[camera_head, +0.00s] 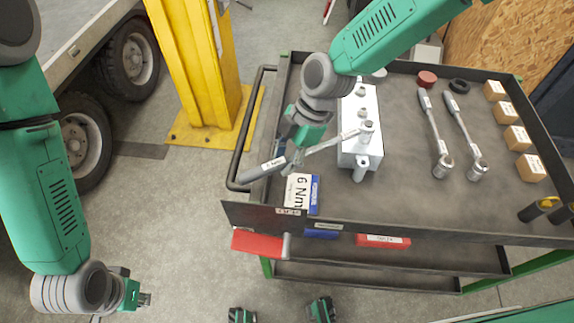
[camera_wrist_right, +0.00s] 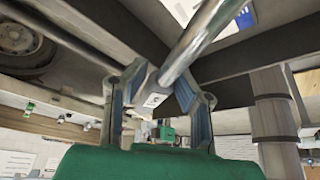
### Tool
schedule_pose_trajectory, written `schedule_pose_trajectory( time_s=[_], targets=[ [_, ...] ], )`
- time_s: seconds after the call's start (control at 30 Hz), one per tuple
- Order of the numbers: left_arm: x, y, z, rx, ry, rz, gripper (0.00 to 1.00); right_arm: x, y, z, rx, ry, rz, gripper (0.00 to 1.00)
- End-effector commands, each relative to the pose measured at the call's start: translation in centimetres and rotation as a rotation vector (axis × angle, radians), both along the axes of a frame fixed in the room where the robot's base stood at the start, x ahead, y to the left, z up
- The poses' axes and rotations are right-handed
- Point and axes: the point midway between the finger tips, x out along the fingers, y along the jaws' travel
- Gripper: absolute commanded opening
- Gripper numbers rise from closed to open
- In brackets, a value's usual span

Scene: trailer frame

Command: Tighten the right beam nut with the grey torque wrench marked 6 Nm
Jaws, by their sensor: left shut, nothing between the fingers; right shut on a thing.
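My right gripper (camera_head: 293,157) is shut on a torque wrench with a grey handle (camera_head: 262,170), above the cart's left side. The wrench's shaft points right, and its head (camera_head: 367,130) is over the near end of a pale metal block (camera_head: 352,145). I cannot tell whether the socket is seated on a nut. The block carries several studs or nuts (camera_head: 362,113). In the right wrist view the silver shaft (camera_wrist_right: 200,40) crosses between the fingers (camera_wrist_right: 157,98). A card reading 6 Nm (camera_head: 300,188) lies below the wrench. My left gripper (camera_head: 143,298) is shut and empty, low over the floor.
Two more wrenches (camera_head: 435,130) lie on the dark cart (camera_head: 400,205), right of the block. Several small labelled boxes (camera_head: 517,138) line its right edge. A red cap (camera_head: 427,79) sits at the back. A yellow post (camera_head: 195,70) and a wheeled trailer (camera_head: 75,35) stand left.

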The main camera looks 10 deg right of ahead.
Motion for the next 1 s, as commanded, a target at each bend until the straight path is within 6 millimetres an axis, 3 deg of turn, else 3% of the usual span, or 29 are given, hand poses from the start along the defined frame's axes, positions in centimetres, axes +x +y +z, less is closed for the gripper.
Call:
schedule_pose_trajectory(
  time_s=[0.13, 0.57, 1.0],
  targets=[
    [0.0, 0.0, -0.2, 0.0, 0.0, 0.0, 0.0, 1.1, 0.1, 0.0, -0.002, -0.006, -0.042, 0.0],
    [0.0, 0.0, -0.2, 0.0, 0.0, 0.0, 0.0, 1.4, 0.2, 0.0, -0.001, -0.005, -0.059, 0.0],
    [0.0, 0.0, -0.8, 0.0, 0.0, 0.0, 0.0, 4.4, 0.6, 0.0, -0.002, -0.005, -0.2, 0.0]
  ],
)
